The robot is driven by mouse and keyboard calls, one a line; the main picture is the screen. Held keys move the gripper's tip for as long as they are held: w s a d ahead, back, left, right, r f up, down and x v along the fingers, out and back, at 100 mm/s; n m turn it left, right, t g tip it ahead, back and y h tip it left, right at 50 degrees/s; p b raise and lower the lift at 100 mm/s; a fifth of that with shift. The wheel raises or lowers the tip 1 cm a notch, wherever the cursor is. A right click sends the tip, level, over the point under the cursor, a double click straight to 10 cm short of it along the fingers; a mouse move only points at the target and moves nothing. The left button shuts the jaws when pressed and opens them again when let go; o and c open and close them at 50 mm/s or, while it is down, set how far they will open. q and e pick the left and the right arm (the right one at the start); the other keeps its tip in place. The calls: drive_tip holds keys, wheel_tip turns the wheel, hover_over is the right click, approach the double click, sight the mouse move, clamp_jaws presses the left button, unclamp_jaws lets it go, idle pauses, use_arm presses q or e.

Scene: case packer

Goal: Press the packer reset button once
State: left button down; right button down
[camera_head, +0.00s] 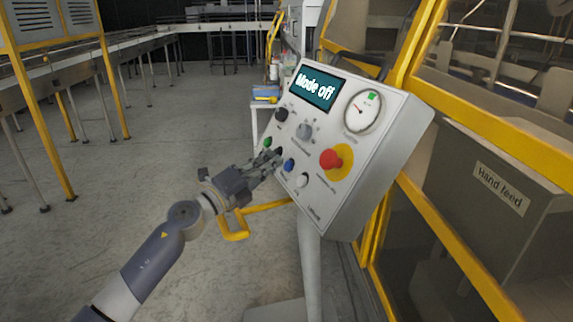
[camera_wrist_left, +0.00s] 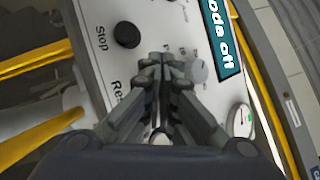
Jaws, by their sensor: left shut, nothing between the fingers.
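The control panel (camera_head: 352,207) is a tilted light-grey box with a screen reading "Mode off". A blue button (camera_head: 289,165) sits in its lower button row, between a black button and a white button (camera_head: 302,180). In the left wrist view a label beginning "Res" shows beside my fingers, and the button by it is hidden behind them. My left gripper (camera_head: 276,158) is shut and empty, its fingertips close to the panel face, just left of the blue button. The tips also show in the left wrist view (camera_wrist_left: 160,62); contact cannot be told. My right gripper is not in view.
A black button labelled Stop (camera_wrist_left: 127,35) is near the fingertips. A green button (camera_head: 267,142), grey selector (camera_head: 304,131), red mushroom button (camera_head: 331,159) and gauge (camera_head: 362,111) share the panel. A yellow rail (camera_head: 235,225) runs below my gripper. Yellow machine framing stands right.

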use_arm(q)
drive_tip(key=shift+s+a+r+p, duration=0.25)
drive_tip(key=shift+a+r+p, duration=0.2)
drive_tip(key=shift+a, duration=0.25)
drive_tip(key=shift+s+a+r+p, duration=0.2)
drive_tip(key=shift+a+r+p, duration=0.2)
drive_tip(key=shift+a+p, duration=0.2)
drive_tip(key=shift+s+a+r+p, duration=0.25)
drive_tip(key=shift+a+r+p, duration=0.2)
drive_tip(key=shift+a, duration=0.3)
